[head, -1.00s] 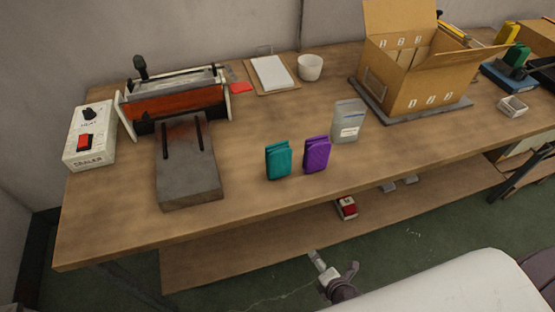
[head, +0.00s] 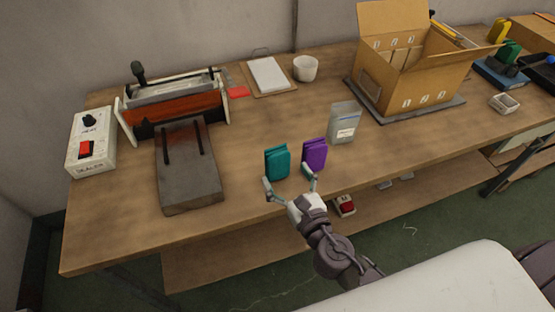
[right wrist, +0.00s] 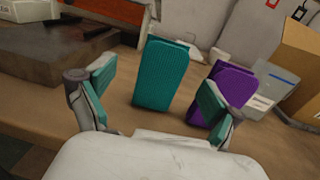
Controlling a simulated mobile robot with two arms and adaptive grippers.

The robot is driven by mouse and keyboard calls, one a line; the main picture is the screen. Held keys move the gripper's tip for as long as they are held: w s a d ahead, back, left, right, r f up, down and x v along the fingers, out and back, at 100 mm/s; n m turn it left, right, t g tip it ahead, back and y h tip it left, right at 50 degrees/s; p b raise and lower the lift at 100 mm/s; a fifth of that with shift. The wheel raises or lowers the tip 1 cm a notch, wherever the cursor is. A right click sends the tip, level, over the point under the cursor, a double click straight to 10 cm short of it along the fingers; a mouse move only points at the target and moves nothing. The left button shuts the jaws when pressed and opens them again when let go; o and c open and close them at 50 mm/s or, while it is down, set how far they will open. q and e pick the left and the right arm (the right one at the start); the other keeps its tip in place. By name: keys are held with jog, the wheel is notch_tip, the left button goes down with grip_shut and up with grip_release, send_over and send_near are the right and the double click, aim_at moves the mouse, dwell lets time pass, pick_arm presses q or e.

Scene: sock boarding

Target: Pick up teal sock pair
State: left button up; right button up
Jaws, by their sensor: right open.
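The teal sock pair (head: 278,162) stands upright, folded, near the front edge of the wooden table. It also shows in the right wrist view (right wrist: 161,75), ahead of the fingers and between them. A purple sock pair (head: 314,155) stands just to its right; in the right wrist view it is (right wrist: 225,92) partly hidden by the right-hand finger. My right gripper (head: 289,187) is open and empty, at the table's front edge just in front of the teal pair. Its fingers (right wrist: 158,103) are spread wide. My left gripper is not in view.
A grey pouch (head: 344,122) stands right of the purple pair. A sealer (head: 175,108) with a dark plate (head: 188,185) is to the left. An open cardboard box (head: 415,85) stands at the back right. Bare table (head: 240,205) lies left of the teal pair.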

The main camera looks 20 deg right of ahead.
aim_at(280, 162)
jog(key=shift+w+a+f+p, duration=0.1)
jog(key=shift+w+p, duration=0.2)
jog(key=shift+w, duration=1.3)
jog(key=shift+w+f+p, duration=0.1)
jog(key=shift+w+p, duration=0.2)
jog(key=shift+w, duration=1.25)
jog(key=shift+s, duration=0.1)
jog(key=shift+c, duration=0.4)
jog(key=c, duration=1.2)
notch_tip(280, 162, up, 10)
jog(key=p, duration=0.5)
